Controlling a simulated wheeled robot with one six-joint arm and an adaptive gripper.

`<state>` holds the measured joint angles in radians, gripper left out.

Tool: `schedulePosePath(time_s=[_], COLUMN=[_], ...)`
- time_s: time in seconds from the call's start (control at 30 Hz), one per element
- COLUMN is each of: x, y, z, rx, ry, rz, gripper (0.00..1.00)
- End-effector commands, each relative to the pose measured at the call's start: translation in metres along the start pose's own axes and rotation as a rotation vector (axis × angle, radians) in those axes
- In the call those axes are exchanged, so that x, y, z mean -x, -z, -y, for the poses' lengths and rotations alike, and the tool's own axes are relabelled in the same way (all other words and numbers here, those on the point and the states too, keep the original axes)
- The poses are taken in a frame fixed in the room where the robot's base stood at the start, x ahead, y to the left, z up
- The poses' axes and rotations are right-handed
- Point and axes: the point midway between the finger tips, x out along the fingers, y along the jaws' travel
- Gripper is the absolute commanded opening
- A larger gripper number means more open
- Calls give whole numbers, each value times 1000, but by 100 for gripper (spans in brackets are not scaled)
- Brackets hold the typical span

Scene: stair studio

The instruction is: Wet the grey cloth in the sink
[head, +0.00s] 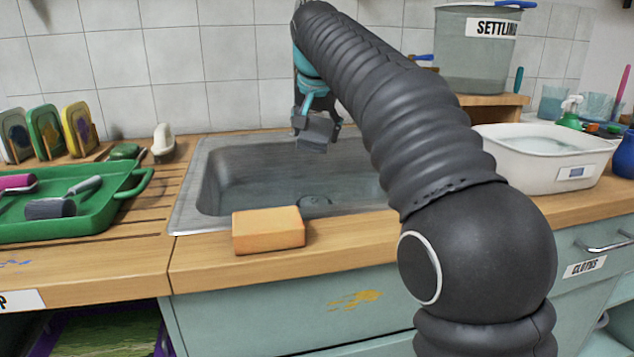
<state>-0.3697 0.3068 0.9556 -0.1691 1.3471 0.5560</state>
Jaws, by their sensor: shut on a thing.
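The metal sink (215,188) is set into the wooden worktop in the middle of the head view. My gripper (316,118) is over the back part of the sink, pointing down, partly hidden behind my arm. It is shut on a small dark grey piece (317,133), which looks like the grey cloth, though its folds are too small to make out. The piece hangs above the basin floor; I cannot tell whether it touches water. My arm hides the right side of the sink.
An orange sponge (268,231) lies at the sink's front edge. A green tray (75,225) with rollers stands left, near a white brush (163,142). A white tub (540,158) of liquid and a bucket marked "SETTLING" (478,55) stand right.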

Motion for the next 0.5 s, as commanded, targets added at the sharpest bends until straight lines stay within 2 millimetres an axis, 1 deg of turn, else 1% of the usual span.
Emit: schedulePosePath(time_s=[0.37, 0.5], x=[1, 8], y=[0, 6], z=[0, 2], rx=[0, -1], ry=[0, 1], rz=[0, -2], gripper=[38, 38])
